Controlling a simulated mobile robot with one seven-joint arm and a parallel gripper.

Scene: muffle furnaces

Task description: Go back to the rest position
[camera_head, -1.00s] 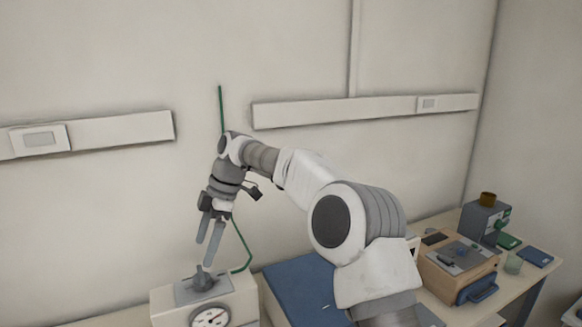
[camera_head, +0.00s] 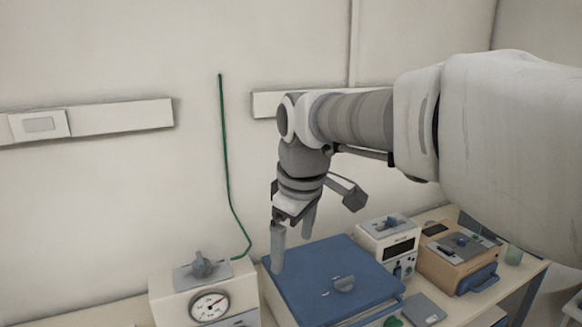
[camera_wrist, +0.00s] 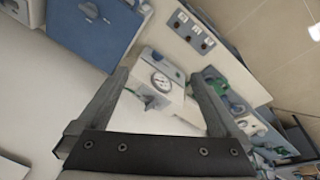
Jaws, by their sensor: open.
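My gripper (camera_head: 291,246) hangs fingers-down in the head view, in front of the wall and over the left part of a blue-topped box (camera_head: 325,272). Its two fingers are apart and nothing is between them. In the wrist view the open fingers (camera_wrist: 160,88) frame a cream device with a round dial (camera_wrist: 159,82), farther off. My gripper touches nothing that I can make out.
A cream unit with a dark display (camera_head: 398,247) and a tan box with a blue handle (camera_head: 455,262) stand to the right. A green cable (camera_head: 226,160) runs down the wall behind the dial device. My arm hides the right background. The space above the dial device is clear.

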